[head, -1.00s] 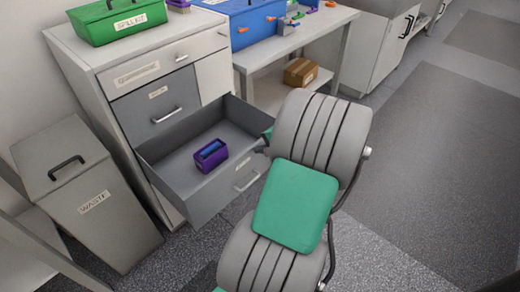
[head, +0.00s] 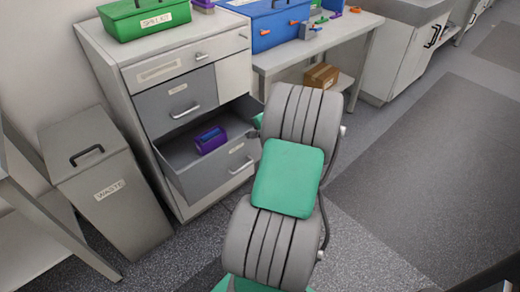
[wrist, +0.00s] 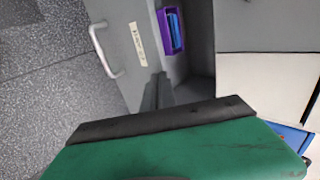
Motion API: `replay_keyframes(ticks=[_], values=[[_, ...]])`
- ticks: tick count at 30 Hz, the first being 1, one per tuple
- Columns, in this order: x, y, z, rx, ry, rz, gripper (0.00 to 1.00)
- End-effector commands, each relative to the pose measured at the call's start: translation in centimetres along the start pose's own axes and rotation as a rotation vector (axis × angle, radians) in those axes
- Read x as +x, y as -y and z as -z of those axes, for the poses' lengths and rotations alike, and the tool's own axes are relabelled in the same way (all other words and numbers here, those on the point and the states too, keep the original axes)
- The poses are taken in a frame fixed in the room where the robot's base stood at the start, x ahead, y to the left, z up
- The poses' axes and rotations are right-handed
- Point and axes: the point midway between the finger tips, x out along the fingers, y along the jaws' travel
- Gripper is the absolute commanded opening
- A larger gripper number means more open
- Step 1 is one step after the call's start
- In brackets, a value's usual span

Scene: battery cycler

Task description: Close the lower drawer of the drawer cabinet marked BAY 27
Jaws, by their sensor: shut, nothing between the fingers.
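The drawer cabinet (head: 105,70) stands at the left in the head view; the label on its top front is too small to read. Its lower drawer (head: 210,178) is partly open, with a purple box (head: 209,139) holding something blue inside. The wrist view shows the lower drawer's grey front (wrist: 122,22), its bar handle (wrist: 103,50) and the purple box (wrist: 172,30) from above. My gripper (wrist: 155,92) is shut and empty, at the right end of the drawer front, away from the handle. Whether it touches the front is unclear.
The upper grey drawer (head: 176,104) is shut. A waste bin (head: 105,185) stands left of the cabinet. A workbench (head: 300,57) with a blue case (head: 270,25) stands to its right, a cardboard box (head: 321,76) on its lower shelf. Open floor (head: 420,170) lies at the right.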

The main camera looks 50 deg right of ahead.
Motion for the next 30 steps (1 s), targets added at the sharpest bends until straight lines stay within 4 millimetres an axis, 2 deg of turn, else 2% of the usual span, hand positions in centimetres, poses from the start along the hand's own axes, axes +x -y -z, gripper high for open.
replay_keyframes(ticks=[9,15,21,30], values=[[6.1,5.4,0.8,0.01,-0.009,-0.001,0.0],[9.0,8.2,0.8,0.008,-0.009,0.0,0.0],[10.6,9.7,0.8,0.008,-0.009,0.0,0.0],[11.2,10.4,0.8,0.01,-0.01,0.0,0.0]])
